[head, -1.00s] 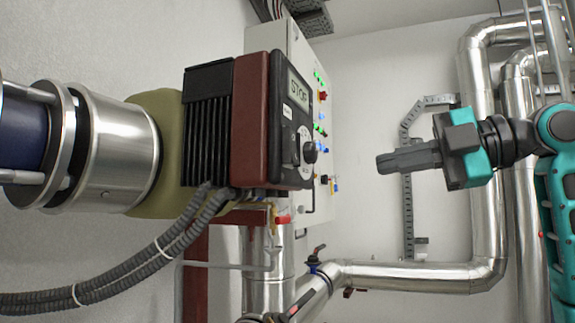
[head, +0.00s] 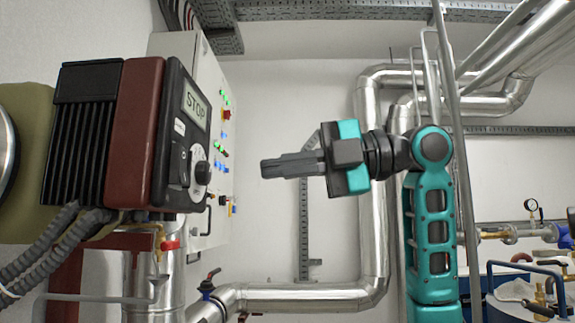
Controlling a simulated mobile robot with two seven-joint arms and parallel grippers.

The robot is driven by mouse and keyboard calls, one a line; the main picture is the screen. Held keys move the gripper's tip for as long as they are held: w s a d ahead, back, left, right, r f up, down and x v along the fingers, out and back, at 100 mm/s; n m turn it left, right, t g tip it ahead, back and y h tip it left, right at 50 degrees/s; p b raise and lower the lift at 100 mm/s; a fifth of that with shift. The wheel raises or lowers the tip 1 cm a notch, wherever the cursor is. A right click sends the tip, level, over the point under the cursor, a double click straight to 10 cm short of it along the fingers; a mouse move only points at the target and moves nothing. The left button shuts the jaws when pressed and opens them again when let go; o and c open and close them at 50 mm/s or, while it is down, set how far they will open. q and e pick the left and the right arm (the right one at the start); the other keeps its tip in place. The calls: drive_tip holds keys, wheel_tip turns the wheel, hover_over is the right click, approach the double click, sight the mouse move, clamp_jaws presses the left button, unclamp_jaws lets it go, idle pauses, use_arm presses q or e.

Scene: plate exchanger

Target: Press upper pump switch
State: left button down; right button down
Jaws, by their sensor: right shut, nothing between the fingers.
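The pump's control unit (head: 135,140) is at the left, with a black ribbed back, a dark red middle and a black front panel. Its display (head: 195,105) reads STOP. Below the display are a switch (head: 181,163) and a round knob (head: 202,172) on the panel. My right gripper (head: 264,169) is shut and empty. Its fingers point left toward the panel, at about knob height, with a visible gap between them and the knob in the picture. Which switch is the upper one cannot be told for sure. My left gripper is not in view.
A grey cabinet (head: 172,44) with lit buttons stands behind the unit. Silver pipes (head: 370,230) run behind my right arm. Corrugated hoses (head: 50,245) hang below the unit. Valves and a gauge (head: 531,205) are at the far right.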

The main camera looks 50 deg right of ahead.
sight(185, 180)
drive_tip(key=p+x, duration=0.1)
drive_tip(key=x, duration=0.9)
drive_tip(key=shift+w, duration=0.1)
drive_tip(key=shift+f, duration=0.1)
drive_tip(key=shift+w+a+f+b, duration=0.1)
drive_tip(key=shift+a+f+b, duration=0.1)
drive_tip(key=shift+b, duration=0.15)
drive_tip(key=shift+r+t, duration=0.15)
drive_tip(key=shift+t, duration=0.15)
